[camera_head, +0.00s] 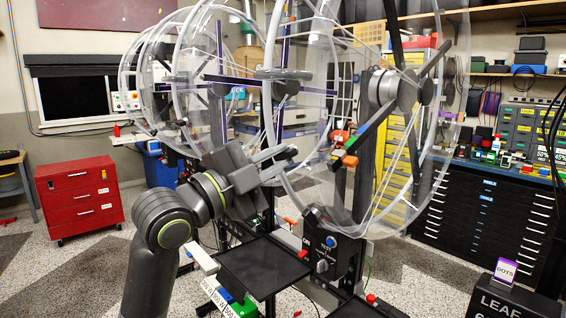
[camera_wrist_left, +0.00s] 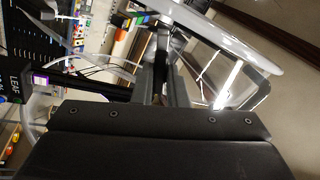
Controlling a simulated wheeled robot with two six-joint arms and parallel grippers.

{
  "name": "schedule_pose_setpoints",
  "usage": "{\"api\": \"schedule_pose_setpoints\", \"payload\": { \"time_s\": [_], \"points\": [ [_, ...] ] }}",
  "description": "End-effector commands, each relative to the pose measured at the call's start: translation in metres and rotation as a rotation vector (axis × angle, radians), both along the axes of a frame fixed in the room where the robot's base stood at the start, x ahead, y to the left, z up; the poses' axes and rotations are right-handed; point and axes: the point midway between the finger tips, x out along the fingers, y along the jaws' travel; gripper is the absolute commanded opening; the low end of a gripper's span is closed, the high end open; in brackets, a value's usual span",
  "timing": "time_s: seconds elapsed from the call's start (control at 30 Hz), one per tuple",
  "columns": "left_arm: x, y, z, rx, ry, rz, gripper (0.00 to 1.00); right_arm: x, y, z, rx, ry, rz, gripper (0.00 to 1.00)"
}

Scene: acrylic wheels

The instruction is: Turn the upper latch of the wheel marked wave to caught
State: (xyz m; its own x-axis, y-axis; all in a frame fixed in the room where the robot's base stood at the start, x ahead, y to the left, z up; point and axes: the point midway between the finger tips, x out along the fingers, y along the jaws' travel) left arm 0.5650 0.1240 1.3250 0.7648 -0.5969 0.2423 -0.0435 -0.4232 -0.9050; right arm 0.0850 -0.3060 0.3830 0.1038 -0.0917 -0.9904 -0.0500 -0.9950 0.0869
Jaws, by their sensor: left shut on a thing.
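Large clear acrylic wheels stand in a row; the nearest wheel (camera_head: 313,75) is at centre right, with a grey hub and dark spokes. I can read no wave mark on any wheel. Small orange parts, possibly a latch (camera_head: 341,137) and another (camera_head: 350,161), sit near this wheel's lower left spoke. My left gripper (camera_head: 284,158) reaches in from the left and is shut at the wheel's pale rim. In the left wrist view the rim (camera_wrist_left: 225,45) crosses at the fingertips (camera_wrist_left: 164,60); the exact contact is hidden. My right gripper is out of view.
A black tray (camera_head: 262,266) lies below the wheels. A dark box with a blue button (camera_head: 331,242) stands under the nearest wheel. A red drawer cabinet (camera_head: 79,199) is at left, a black tool chest (camera_head: 485,205) at right. A DOTS card (camera_head: 505,271) stands at lower right.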

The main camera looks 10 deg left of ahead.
Motion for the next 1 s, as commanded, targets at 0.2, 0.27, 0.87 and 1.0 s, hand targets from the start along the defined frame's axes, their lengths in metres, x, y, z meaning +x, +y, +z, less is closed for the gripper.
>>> {"api": "schedule_pose_setpoints", "payload": {
  "time_s": [0.2, 0.27, 0.87, 1.0],
  "points": [
    [0.000, 0.000, -0.003, 0.069, -0.055, 0.023, 0.00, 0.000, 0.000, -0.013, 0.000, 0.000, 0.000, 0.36],
    [0.000, 0.000, -0.003, 0.097, -0.078, 0.032, 0.00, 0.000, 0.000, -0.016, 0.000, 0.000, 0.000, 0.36],
    [0.000, 0.000, 0.000, 0.281, -0.220, 0.089, 0.39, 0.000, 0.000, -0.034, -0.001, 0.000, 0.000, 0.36],
    [0.000, 0.000, 0.000, 0.281, -0.219, 0.089, 0.40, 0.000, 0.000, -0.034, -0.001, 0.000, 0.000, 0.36]
  ]
}}
